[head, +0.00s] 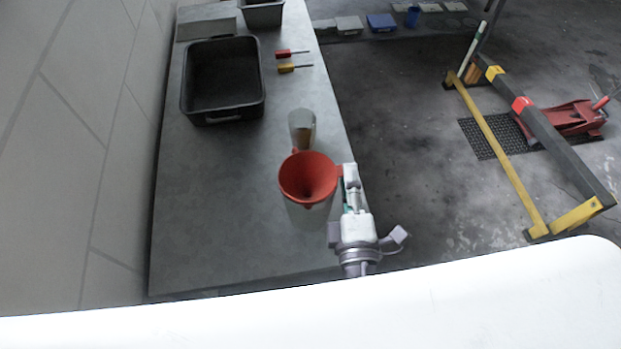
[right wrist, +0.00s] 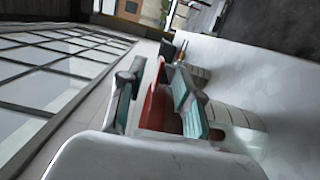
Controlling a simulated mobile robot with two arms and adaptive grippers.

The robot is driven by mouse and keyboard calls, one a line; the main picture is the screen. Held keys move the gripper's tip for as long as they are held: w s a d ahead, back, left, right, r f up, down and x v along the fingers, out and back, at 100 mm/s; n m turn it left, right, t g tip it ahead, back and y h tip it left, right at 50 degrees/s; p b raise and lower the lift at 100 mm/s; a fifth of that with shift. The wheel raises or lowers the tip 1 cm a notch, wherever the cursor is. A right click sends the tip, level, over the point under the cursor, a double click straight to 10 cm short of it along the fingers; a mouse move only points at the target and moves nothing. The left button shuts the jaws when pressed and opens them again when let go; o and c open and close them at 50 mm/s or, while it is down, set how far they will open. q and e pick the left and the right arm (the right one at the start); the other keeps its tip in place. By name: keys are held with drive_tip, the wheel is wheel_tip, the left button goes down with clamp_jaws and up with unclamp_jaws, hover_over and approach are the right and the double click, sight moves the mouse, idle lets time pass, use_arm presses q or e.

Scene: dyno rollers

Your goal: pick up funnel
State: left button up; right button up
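The red funnel (head: 308,178) is at the right side of the grey workbench, wide mouth up, with a small tab on its right. A pale container (head: 310,216) shows below it; whether the funnel rests in it I cannot tell. My right gripper (head: 349,186) is at the funnel's right edge. In the right wrist view its two teal-padded fingers (right wrist: 157,108) stand apart, with a red part of the funnel (right wrist: 153,106) between them. A gap shows beside the left finger, so the grip looks unclosed. My left gripper is not in view.
A greyish cup (head: 302,124) stands just behind the funnel. A black tray (head: 187,100), red screwdriver (head: 284,53) and yellow screwdriver (head: 288,68) lie farther back. The bench's left front is clear. A red floor jack (head: 565,118) and yellow-black frame (head: 500,155) are on the floor at right.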

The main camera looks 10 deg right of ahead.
drive_tip(key=w, duration=0.2)
drive_tip(key=p, duration=0.1)
drive_tip(key=shift+w+r, duration=0.25)
drive_tip(key=shift+w, duration=0.15)
drive_tip(key=shift+w+f, duration=0.2)
drive_tip(key=shift+w, duration=0.25)
drive_tip(key=shift+s+d, duration=0.1)
clamp_jaws()
